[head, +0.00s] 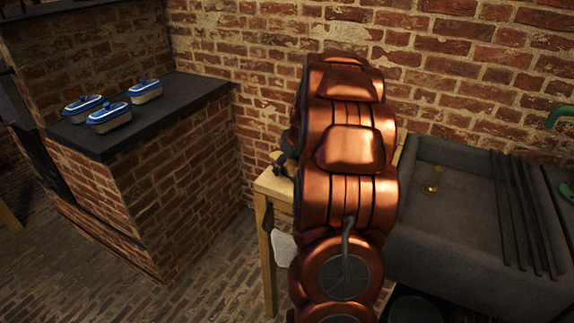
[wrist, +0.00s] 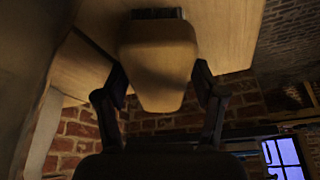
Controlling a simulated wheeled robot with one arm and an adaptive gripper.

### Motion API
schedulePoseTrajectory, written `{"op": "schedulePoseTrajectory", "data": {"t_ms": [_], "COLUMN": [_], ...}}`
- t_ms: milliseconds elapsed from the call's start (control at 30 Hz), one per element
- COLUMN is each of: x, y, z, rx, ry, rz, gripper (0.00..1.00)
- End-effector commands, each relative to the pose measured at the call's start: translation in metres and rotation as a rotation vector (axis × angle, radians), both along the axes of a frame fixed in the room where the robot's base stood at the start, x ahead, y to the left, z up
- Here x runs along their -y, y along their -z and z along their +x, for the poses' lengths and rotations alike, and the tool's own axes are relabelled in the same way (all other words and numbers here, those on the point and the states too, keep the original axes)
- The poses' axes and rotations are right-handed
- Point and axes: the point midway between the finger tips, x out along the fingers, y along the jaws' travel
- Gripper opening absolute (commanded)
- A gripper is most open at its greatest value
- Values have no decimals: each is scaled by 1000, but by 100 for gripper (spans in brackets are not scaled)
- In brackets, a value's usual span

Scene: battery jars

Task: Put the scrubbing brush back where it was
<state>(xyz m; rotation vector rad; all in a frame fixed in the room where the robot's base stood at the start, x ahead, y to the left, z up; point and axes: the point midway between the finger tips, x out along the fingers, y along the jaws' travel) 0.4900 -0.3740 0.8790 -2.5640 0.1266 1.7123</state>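The scrubbing brush (wrist: 158,60) is a pale wooden block with a rounded, narrowing end and a strip of dark bristles at its far end in the wrist view. My gripper (wrist: 160,78) has one black finger on each side of it, and both fingertips appear to press against its sides. In the head view my gripper (head: 287,164) is mostly hidden behind my copper arm, over the wooden table (head: 272,186). A small pale part of the brush (head: 276,156) shows beside it. Whether the brush touches the tabletop is not clear.
A stone sink (head: 440,215) with a small brass item (head: 432,182) stands right of the table. At left, a brick counter has a dark top (head: 185,95) holding three blue-and-white containers (head: 109,116). A white cloth (head: 283,248) hangs below the table edge. Floor between is clear.

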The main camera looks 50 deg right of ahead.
Motion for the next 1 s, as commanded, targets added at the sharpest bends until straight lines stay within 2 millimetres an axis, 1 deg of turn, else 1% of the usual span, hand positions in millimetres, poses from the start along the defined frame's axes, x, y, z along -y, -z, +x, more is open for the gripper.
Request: {"op": "schedulePoseTrajectory", "data": {"t_ms": [300, 467, 567, 800, 1000], "x": [0, 0, -1, -1, -3], "y": [-1, -10, -24, -69, -97], "z": [0, -2, -8, -26, -38], "rx": [0, 3, 2, 7, 4], "ry": [0, 0, -1, 2, 1], "rz": [0, -3, -1, -5, -2], "gripper": [74, 74, 74, 74, 74]}}
